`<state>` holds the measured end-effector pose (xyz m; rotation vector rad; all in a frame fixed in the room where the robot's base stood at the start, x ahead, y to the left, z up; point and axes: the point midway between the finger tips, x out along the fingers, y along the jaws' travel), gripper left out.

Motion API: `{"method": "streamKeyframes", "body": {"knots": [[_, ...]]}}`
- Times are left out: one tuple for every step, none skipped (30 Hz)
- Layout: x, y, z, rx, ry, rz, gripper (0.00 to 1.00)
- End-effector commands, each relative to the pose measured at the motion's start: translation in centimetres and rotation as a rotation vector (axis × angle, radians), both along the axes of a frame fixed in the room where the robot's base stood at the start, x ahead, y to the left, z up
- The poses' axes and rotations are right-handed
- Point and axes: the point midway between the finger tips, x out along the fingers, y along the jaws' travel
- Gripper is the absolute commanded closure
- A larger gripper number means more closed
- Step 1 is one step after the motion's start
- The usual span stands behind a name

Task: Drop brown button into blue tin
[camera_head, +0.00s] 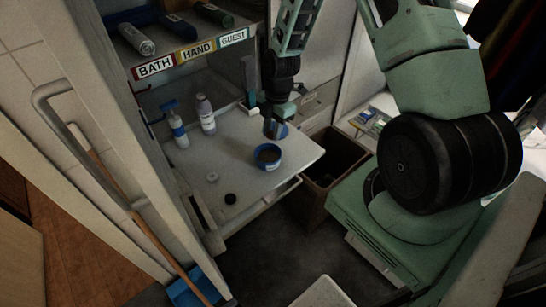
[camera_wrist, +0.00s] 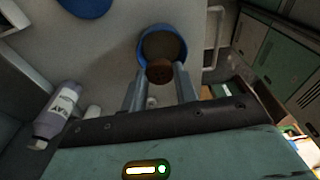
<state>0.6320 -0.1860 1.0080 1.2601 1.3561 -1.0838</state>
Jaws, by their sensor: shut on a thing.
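In the wrist view my gripper (camera_wrist: 160,85) is shut on the brown button (camera_wrist: 159,71), a small dark brown disc between the fingertips. The blue tin (camera_wrist: 143,38), round and open-topped with a grey-brown inside, lies just past the button, and the button overlaps the tin's near rim in this picture. I cannot tell the height between them. In the head view the blue tin (camera_head: 268,157) stands on the white counter, and my gripper (camera_head: 275,125) is above and just behind it. The button is too small to make out there.
A black button (camera_head: 230,198) and a pale button (camera_head: 212,177) lie on the white counter (camera_head: 240,180). A spray bottle (camera_head: 177,128) and a purple-white bottle (camera_head: 206,115) stand at the back left. A labelled shelf (camera_head: 195,55) hangs above. A brown bin (camera_head: 335,160) is at the right.

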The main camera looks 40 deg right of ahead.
Motion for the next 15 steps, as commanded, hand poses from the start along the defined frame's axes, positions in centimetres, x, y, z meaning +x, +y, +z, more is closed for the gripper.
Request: {"method": "streamKeyframes", "body": {"knots": [[0.0, 0.0, -0.5, 0.000, 0.000, 0.000, 0.92], [0.0, 0.0, -0.8, 0.000, 0.000, 0.000, 0.92], [0.0, 0.0, -1.1, 0.000, 0.000, 0.000, 0.92], [0.0, 0.1, -1.4, 0.000, 0.000, 0.000, 0.92], [0.0, 0.1, -1.7, 0.000, 0.000, 0.000, 0.92], [0.0, 0.1, -2.2, 0.000, 0.000, 0.000, 0.92], [0.0, 0.1, -2.5, 0.000, 0.000, 0.001, 0.92], [0.0, 0.1, -2.9, 0.000, 0.001, 0.001, 0.92], [0.0, 0.1, -3.4, 0.000, 0.001, 0.000, 0.92], [0.0, 0.1, -3.8, 0.000, 0.001, 0.000, 0.92], [0.0, 0.1, -4.1, 0.000, 0.001, -0.001, 0.92], [0.0, 0.1, -4.6, 0.000, 0.002, 0.000, 0.92], [0.0, 0.1, -4.9, 0.000, 0.002, 0.000, 0.92], [0.0, 0.1, -5.1, 0.000, 0.001, 0.000, 0.92], [0.0, 0.1, -5.4, 0.000, 0.001, 0.000, 0.92]]}}
